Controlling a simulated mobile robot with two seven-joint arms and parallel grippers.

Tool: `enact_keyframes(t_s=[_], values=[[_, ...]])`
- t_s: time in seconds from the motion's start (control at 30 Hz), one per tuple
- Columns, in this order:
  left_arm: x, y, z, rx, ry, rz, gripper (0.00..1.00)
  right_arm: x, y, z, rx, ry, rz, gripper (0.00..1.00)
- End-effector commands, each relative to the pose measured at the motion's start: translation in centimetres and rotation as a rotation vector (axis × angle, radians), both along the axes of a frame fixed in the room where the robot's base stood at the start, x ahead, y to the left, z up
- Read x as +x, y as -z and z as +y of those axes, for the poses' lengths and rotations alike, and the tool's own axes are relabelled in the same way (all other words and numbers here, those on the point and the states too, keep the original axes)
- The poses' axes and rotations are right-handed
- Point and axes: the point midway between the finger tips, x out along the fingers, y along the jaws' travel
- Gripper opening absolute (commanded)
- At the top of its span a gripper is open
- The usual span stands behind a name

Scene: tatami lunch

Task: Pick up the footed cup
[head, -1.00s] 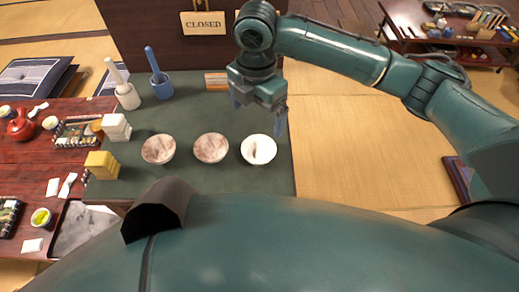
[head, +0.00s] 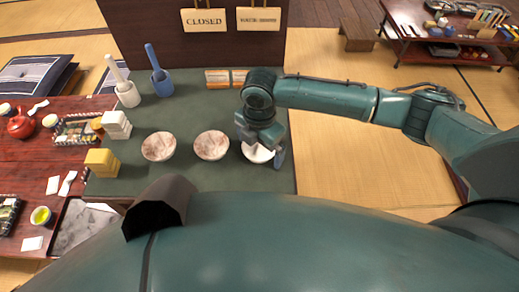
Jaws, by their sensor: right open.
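A white cup (head: 256,156), shaped like a shallow bowl, sits at the right end of a row of three on the green table top; its foot cannot be made out from above. My right gripper (head: 263,153) is open and low over this cup, with the jaws at its rim and covering much of it. One finger is by the cup's right side. Whether the fingers touch the cup cannot be told. Two mottled pinkish bowls, one in the middle (head: 211,145) and one on the left (head: 159,147), stand beside it. My left gripper is not in view.
A white mortar (head: 128,96) and a blue mortar (head: 162,86), each with a pestle, stand at the back left. A red-brown table (head: 75,107) with dishes adjoins on the left.

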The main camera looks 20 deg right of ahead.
Motion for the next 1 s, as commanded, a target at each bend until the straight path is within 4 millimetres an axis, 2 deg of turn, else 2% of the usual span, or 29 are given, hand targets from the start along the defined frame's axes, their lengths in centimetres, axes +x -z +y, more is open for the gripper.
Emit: enact_keyframes(t_s=[0.2,0.77,1.0], values=[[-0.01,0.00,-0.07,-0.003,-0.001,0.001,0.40,0.01,0.04,0.03,0.001,0.000,-0.001,0.97],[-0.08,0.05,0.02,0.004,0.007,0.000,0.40,0.02,-0.01,0.02,0.001,0.000,-0.001,0.52],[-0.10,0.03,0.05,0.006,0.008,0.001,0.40,0.05,-0.22,0.03,0.001,0.000,-0.002,0.52]])
